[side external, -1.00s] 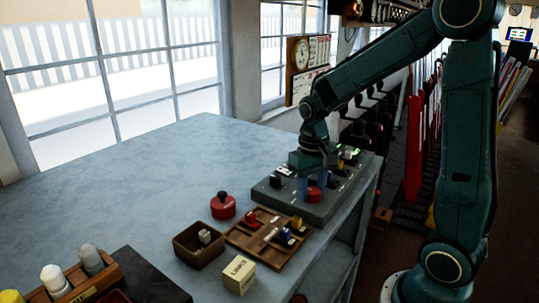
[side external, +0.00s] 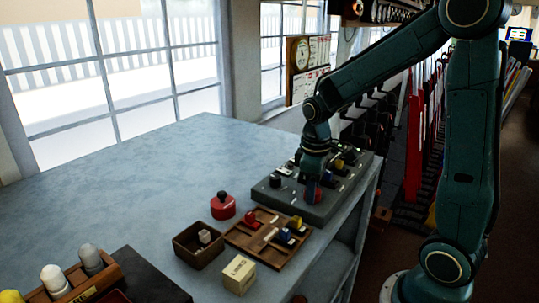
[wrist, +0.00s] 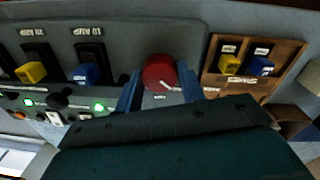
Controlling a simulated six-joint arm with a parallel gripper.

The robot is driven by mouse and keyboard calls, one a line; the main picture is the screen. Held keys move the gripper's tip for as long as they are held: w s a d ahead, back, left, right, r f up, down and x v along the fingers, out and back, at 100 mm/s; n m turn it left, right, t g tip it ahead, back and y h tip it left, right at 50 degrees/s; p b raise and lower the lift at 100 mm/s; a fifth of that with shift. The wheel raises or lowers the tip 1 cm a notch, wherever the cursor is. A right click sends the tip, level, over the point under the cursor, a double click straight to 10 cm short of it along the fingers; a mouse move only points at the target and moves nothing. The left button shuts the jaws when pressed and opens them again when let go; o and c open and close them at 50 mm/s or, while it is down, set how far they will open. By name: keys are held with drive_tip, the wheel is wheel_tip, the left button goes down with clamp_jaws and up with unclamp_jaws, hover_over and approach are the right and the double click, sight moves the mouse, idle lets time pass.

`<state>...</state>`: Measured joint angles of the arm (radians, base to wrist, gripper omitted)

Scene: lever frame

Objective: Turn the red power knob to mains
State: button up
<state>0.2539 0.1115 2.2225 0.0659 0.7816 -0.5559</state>
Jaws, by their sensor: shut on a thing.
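The red power knob (wrist: 160,70) sits on the grey control panel (side external: 335,207), with a pale mark on its face. In the side external view the knob (side external: 312,195) is partly hidden by my gripper. My gripper (wrist: 159,88) points down over the panel, with one blue finger on each side of the knob, shut on it. It also shows in the side external view (side external: 313,182). A small white label lies beside the knob in the wrist view, too blurred to read, so I cannot tell which position the knob is at.
The panel also has a yellow switch (wrist: 31,72), a blue switch (wrist: 87,74), a black knob (wrist: 58,99) and green lights. A wooden tray (side external: 262,254) with small coloured pieces, a dark box (side external: 187,253) and a red round object (side external: 223,208) stand nearby.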

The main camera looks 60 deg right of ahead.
drive_tip(key=shift+w, duration=0.1)
idle(0.4)
drive_tip(key=o, duration=1)
drive_tip(key=shift+r, duration=0.1)
drive_tip(key=r, duration=1.3)
drive_tip(key=shift+a+r, duration=0.35)
drive_tip(key=shift+a, duration=0.05)
drive_tip(key=shift+s, duration=0.2)
drive_tip(key=shift+s+a+f+m+t+y, duration=0.1)
drive_tip(key=shift+s+a+f+m+t, duration=0.6)
drive_tip(key=shift+s+a, duration=1.1)
drive_tip(key=shift+s+a+m+t+y, duration=0.1)
drive_tip(key=shift+s+a+m+t, duration=0.2)
drive_tip(key=shift+s+a+t, duration=1.45)
drive_tip(key=shift+s+a+f+m+t+y, duration=0.1)
drive_tip(key=shift+s+a+f+m+t, duration=0.4)
drive_tip(key=shift+s, duration=2.25)
